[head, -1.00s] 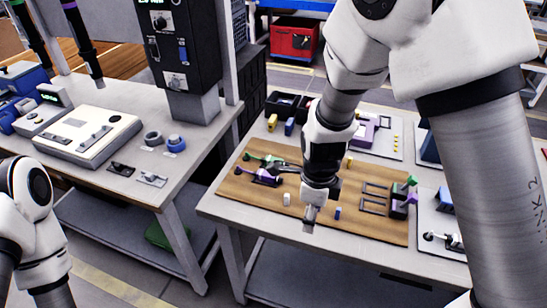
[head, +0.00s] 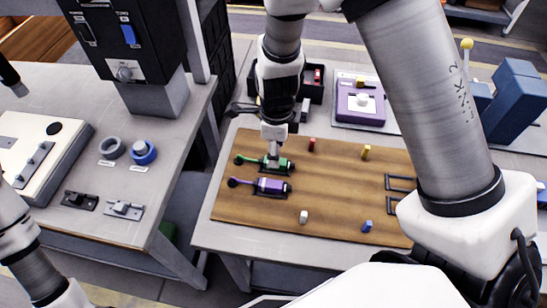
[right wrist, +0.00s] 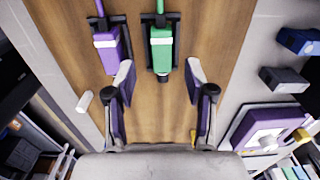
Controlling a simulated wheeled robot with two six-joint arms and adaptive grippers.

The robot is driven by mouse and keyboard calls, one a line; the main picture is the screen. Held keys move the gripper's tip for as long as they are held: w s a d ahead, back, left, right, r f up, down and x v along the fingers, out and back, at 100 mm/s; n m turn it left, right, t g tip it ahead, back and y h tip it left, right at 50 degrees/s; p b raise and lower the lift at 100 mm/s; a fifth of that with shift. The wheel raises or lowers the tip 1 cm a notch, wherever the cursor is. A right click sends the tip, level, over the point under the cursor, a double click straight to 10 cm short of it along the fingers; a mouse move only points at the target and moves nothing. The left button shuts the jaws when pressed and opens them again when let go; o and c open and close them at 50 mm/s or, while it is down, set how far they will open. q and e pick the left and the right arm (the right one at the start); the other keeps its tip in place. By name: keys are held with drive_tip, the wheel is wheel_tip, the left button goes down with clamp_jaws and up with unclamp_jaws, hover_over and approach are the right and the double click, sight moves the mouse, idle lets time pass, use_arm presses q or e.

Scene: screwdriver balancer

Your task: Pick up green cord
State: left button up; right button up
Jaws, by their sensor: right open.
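The green cord (head: 285,163), with a thick green body and a thin dark end, lies on the left part of the wooden board (head: 335,200). A purple cord (head: 271,186) lies just in front of it, roughly parallel. My right gripper (head: 274,162) points down over the green cord. In the right wrist view my right gripper (right wrist: 158,76) is open. The green body (right wrist: 160,52) lies in line with the gap between the fingers, and the purple body (right wrist: 107,48) is beside the left finger. Only part of my left arm shows, without its gripper.
A purple device (head: 360,108) and a dark bin (head: 315,85) are behind. A second bench (head: 150,215) stands left across a gap.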

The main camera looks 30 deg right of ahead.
drive_tip(key=f, duration=0.5)
drive_tip(key=shift+w+b, duration=0.3)
drive_tip(key=shift+w, duration=0.05)
drive_tip(key=shift+s+r, duration=0.1)
drive_tip(key=shift+r, duration=0.05)
drive_tip(key=shift+s+r, duration=0.1)
drive_tip(key=shift+s, duration=0.05)
drive_tip(key=c, duration=0.9)
clamp_jaws()
use_arm(q)
drive_tip(key=shift+w+f, duration=0.2)
drive_tip(key=shift+f, duration=0.25)
